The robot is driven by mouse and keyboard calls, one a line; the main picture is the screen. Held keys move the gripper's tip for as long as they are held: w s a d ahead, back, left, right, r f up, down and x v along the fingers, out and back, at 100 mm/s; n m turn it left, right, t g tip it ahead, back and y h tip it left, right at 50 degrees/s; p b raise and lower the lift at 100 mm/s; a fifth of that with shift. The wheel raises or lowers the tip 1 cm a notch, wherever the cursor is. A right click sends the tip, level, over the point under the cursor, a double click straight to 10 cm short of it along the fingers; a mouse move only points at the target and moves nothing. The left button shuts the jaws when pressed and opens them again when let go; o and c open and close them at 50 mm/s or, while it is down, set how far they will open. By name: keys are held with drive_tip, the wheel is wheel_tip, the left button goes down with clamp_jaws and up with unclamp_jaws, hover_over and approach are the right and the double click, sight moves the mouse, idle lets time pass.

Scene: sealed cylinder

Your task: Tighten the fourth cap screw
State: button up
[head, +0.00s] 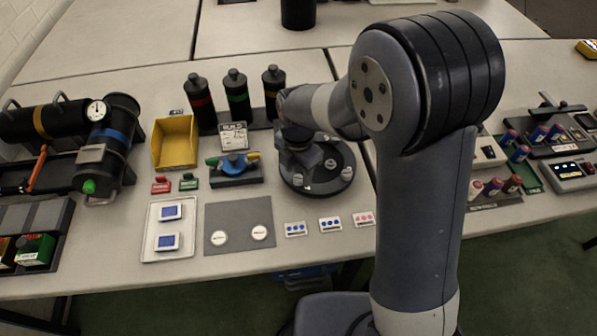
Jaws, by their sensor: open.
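A round dark cylinder cover (318,182) with a raised rim sits on the table at the centre. Several small pale cap screws show around its face; one cap screw (347,173) is at the right and another cap screw (330,163) is nearer the middle. My gripper (304,158) is open and points down over the left and back part of the cover. My wrist and gripper hide that part. I cannot tell which screw is the fourth, how far each is turned in, or whether my gripper touches one.
Left of the cover stand a blue-and-green valve piece (234,165) and a sign (233,136). Dark bottles (237,98) stand behind. In front lie a grey mat (238,207) with two white discs and small cards (330,224). My arm hides table to the right.

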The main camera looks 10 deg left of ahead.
drive_tip(key=shift+f, duration=0.8)
drive_tip(key=shift+c, duration=0.5)
drive_tip(key=c, duration=0.9)
